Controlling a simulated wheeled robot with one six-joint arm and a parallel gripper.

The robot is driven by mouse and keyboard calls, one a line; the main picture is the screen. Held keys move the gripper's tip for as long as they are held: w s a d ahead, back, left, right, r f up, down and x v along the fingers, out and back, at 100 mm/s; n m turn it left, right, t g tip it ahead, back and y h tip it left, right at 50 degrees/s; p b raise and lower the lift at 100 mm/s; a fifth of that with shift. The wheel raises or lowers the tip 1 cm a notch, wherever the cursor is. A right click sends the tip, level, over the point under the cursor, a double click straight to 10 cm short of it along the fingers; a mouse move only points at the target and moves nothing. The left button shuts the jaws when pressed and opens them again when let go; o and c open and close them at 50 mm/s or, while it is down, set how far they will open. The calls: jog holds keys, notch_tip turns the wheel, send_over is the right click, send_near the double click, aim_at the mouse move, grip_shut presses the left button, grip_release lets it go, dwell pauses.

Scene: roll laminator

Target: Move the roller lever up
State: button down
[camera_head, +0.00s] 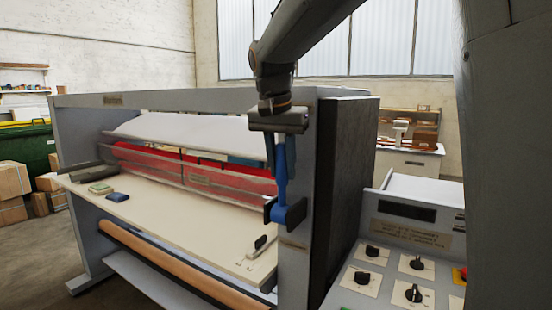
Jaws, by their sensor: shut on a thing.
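The roller lever (281,190) is a blue handle on the right front post of the laminator. It stands upright, rising from a blue hub (290,214) in a dark bracket. My gripper (277,150) comes down from above and is shut on the upper part of the lever. The fingers partly hide the lever's top end. The laminator (215,98) has a grey frame, with red rollers (190,170) behind a clear guard.
A control panel with several black knobs (414,293) and a red button stands to the right of the post. The pale feed table (180,215) holds small items at its left and a small tool at its right. Cardboard boxes (12,180) stand at far left.

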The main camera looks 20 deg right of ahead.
aim_at(281, 144)
jog(key=shift+w+d, duration=0.1)
dwell(0.4)
jog(key=c, duration=1.4)
grip_release()
jog(key=shift+f, duration=0.1)
jog(key=shift+c, duration=0.2)
jog(key=shift+b+v, duration=1.15)
jog(key=shift+v, duration=2.8)
jog(key=shift+w, duration=0.1)
